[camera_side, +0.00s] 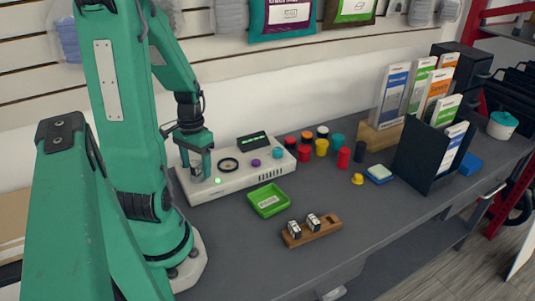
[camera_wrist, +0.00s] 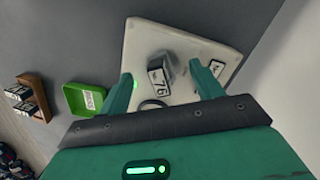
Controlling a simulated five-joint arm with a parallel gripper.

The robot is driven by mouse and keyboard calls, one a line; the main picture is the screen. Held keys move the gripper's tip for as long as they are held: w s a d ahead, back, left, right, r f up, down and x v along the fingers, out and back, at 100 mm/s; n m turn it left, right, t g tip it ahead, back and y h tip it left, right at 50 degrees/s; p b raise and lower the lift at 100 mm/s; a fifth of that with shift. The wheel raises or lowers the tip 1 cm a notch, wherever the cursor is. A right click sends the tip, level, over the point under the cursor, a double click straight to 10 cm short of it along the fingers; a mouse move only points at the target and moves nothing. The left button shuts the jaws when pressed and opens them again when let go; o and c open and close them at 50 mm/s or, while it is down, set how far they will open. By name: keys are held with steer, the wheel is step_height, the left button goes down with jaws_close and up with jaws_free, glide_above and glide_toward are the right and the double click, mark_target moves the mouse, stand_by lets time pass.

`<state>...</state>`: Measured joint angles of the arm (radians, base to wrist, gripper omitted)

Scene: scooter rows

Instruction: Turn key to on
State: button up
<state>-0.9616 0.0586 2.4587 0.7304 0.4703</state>
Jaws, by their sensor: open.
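A white panel box (camera_side: 235,178) lies on the grey bench, and its pale top fills the middle of the wrist view (camera_wrist: 140,40). A grey key-like piece with a tag marked 76 (camera_wrist: 157,80) stands on it, between my fingers. I cannot tell its turned position. My gripper (camera_side: 199,172) is open over the panel's left end, fingers pointing down. In the wrist view my gripper (camera_wrist: 160,72) has a finger on each side of the tagged piece, with visible gaps. A green light (camera_side: 218,181) glows on the panel.
The panel also carries a dark ring (camera_side: 228,165), a purple knob (camera_side: 256,163), a teal knob (camera_side: 278,153) and a dark display (camera_side: 252,141). A green tray (camera_side: 283,206) and a wooden holder (camera_side: 325,231) lie in front. Several coloured pots stand to the right.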

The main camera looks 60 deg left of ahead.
steer(key=shift+r, duration=0.15)
steer(key=shift+r, duration=3.35)
steer(key=w+d+r+m+t, duration=0.2)
steer(key=d+r, duration=0.1)
steer(key=d, duration=0.3)
steer(key=w+d+r+m+t, duration=0.1)
steer(key=w+d+r+t, duration=0.1)
steer(key=d, duration=0.5)
steer(key=w+d+r+m+t+y, duration=0.1)
steer(key=w+d+r+m+t, duration=0.1)
steer(key=w+d+r, duration=0.2)
steer(key=d+r, duration=0.2)
steer(key=d, duration=0.1)
steer(key=shift+d+m, duration=0.25)
steer(key=shift+m, duration=0.05)
